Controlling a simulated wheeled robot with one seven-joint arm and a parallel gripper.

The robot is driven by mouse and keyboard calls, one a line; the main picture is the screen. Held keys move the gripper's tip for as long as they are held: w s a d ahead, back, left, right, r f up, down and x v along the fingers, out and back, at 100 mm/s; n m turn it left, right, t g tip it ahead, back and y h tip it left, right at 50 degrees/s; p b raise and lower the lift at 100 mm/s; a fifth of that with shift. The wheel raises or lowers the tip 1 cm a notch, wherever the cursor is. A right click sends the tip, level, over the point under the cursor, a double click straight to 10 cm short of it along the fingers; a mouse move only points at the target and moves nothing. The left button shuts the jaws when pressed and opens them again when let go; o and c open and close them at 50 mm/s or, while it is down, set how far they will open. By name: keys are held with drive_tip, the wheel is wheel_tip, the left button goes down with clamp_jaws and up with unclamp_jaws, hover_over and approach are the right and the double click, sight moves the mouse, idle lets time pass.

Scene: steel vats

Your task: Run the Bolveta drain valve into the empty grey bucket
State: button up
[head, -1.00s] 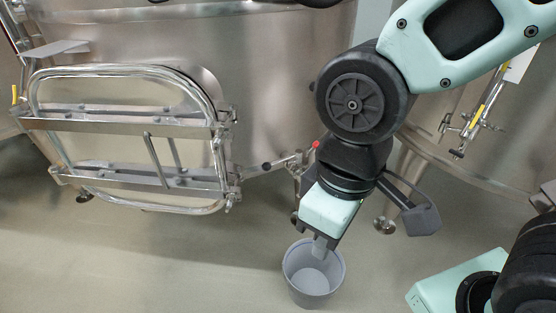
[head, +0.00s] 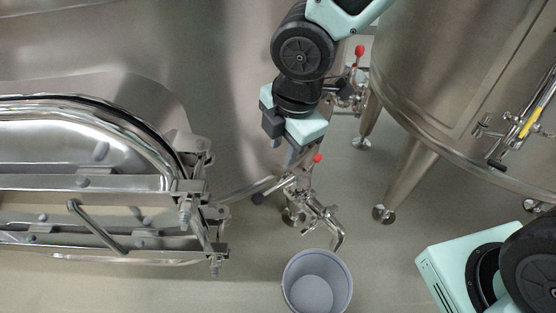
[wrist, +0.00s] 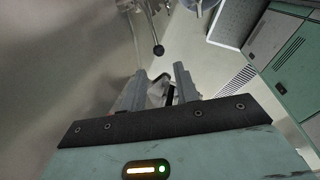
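The grey bucket (head: 290,290) stands on the floor, and its visible inside looks empty. A steel drain valve (head: 308,200) with a red-knobbed lever (head: 318,158) is at the foot of the large vat. Its bent spout (head: 338,238) points down over the bucket's far rim. No Bolveta label is readable. My gripper (head: 290,158) is above the valve, just left of the red knob, apart from the bucket. In the wrist view my gripper (wrist: 160,74) has its fingers spread. A pale, unclear shape shows between them; I see no grip on it.
A second valve with a red knob (head: 360,50) sits behind, right of my arm. A hinged vat door (head: 100,190) juts out at the left. Another vat (head: 440,90) on legs stands at the right. A black-knobbed lever (wrist: 158,50) is ahead in the wrist view. Floor between is clear.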

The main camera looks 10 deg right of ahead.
drive_tip(key=w, duration=0.1)
drive_tip(key=b, duration=0.6)
approach(272, 189)
drive_tip(key=shift+n, duration=0.3)
drive_tip(key=f, duration=0.2)
drive_tip(key=w+f, duration=0.1)
drive_tip(key=f, duration=0.4)
drive_tip(key=shift+w+a+f, duration=0.15)
drive_tip(key=shift+a+f, duration=0.1)
drive_tip(key=shift+a, duration=0.1)
